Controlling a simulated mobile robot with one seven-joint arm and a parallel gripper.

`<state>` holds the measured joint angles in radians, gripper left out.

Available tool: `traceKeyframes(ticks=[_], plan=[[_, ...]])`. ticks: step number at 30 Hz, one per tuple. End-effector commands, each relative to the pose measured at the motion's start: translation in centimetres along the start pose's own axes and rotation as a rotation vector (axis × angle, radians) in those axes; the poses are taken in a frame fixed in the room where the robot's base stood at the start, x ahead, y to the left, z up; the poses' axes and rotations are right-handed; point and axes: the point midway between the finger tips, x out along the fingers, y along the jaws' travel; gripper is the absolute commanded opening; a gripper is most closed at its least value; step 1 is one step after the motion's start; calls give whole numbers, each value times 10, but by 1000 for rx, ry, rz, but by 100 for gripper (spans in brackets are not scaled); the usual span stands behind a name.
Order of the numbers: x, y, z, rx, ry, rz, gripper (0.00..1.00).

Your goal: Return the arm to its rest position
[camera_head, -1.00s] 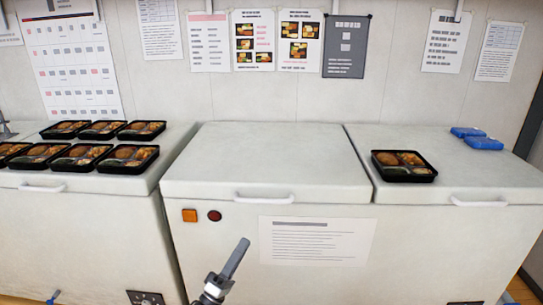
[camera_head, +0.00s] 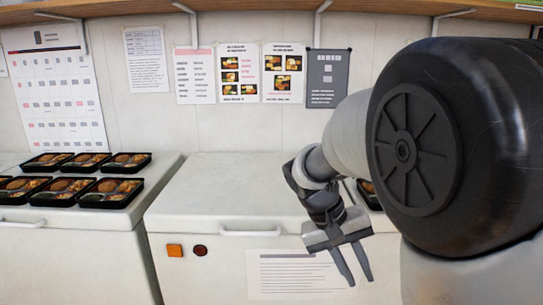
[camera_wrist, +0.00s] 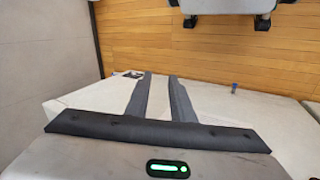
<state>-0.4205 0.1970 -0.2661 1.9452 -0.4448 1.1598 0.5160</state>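My gripper (camera_head: 357,268) hangs in front of the middle white chest freezer (camera_head: 200,200), with its fingers pointing down. In the head view its two fingers are apart and nothing is between them. My arm covers much of the right side of that view. In the wrist view my gripper (camera_wrist: 158,76) also shows two grey fingers with an empty gap, over a white surface and a wooden floor.
Several bento trays (camera_head: 110,193) sit on the left freezer (camera_head: 60,232). Another bento tray (camera_head: 368,200) on the right is mostly hidden behind my arm. The middle freezer lid (camera_head: 225,187) is clear. A shelf (camera_head: 240,8) runs along the top.

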Motion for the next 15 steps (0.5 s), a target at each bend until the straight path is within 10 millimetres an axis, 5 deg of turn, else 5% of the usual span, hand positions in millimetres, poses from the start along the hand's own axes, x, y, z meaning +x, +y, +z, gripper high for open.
traceKeyframes(ticks=[9,15], plan=[[-55,24,92,-16,211,-378,22],[-70,24,126,-23,343,-460,22]])
